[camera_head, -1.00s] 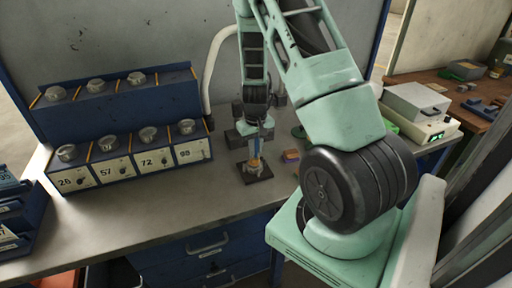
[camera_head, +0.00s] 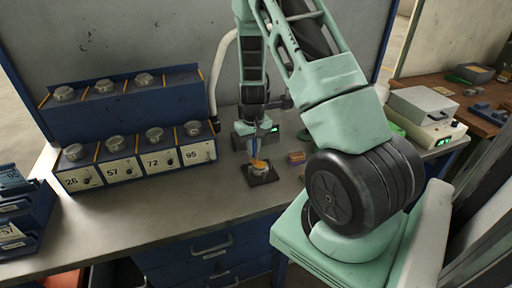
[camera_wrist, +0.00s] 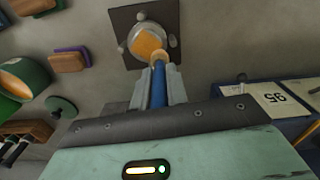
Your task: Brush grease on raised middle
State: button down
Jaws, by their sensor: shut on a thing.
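My gripper (camera_wrist: 159,88) is shut on the blue handle of a brush (camera_wrist: 158,78). The brush's orange-tan head reaches over a round metal piece (camera_wrist: 134,33) on a dark square plate (camera_wrist: 127,18). In the head view the brush (camera_head: 256,150) points down at the round piece, and the plate (camera_head: 265,180) lies on the bench. The bristles cover much of the raised middle; I cannot tell whether they touch it.
A blue rack with numbered bins (camera_head: 125,170) and metal knobs stands left on the bench (camera_head: 190,215). Small blocks (camera_head: 297,157) lie right of the plate. In the wrist view a green tin (camera_wrist: 22,78) lies left, with brown and purple blocks (camera_wrist: 68,60) nearby.

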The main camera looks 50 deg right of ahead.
jog(key=shift+w+a+r+p, duration=0.1)
jog(key=shift+w+r+p, duration=0.2)
jog(key=shift+w+p, duration=0.05)
jog(key=r, duration=0.1)
jog(key=r+p, duration=0.1)
jog(key=shift+s+r, duration=0.25)
jog(key=shift+r, duration=0.1)
jog(key=shift+w+r+p, duration=0.15)
jog(key=shift+r+p, duration=0.45)
jog(key=shift+p, duration=0.05)
jog(key=shift+r+p, duration=1.35)
jog(key=shift+r, duration=0.5)
jog(key=shift+f, duration=0.1)
